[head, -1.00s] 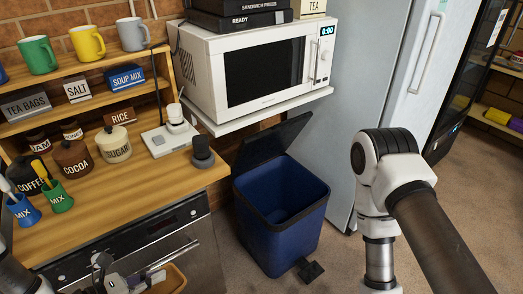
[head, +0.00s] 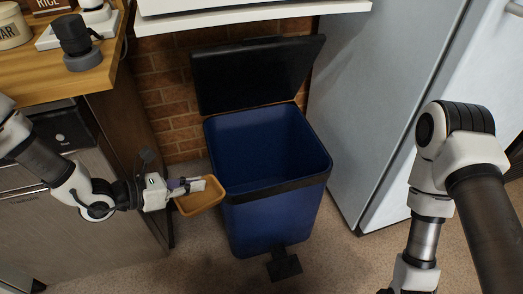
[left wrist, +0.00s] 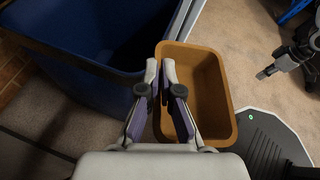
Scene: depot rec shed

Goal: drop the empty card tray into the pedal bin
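The pedal bin (head: 268,215) is blue with a black rim, and its black lid (head: 258,75) stands open at the back. Its inside looks empty where visible. The orange-tan card tray (head: 201,201) is empty and hangs just outside the bin's front left side. My left gripper (head: 188,186) is shut on one wall of the tray. The left wrist view shows the fingers (left wrist: 161,75) on either side of that wall, with the tray (left wrist: 222,112) right of the bin (left wrist: 90,60). A small part of my right gripper (left wrist: 266,72) shows there; its opening is unclear.
The wooden counter (head: 70,85) and the steel-fronted appliance below it stand left of the bin. The fridge (head: 385,110) is close on the right. A white shelf (head: 250,18) overhangs behind the lid. The black pedal (head: 284,264) sticks out at the front.

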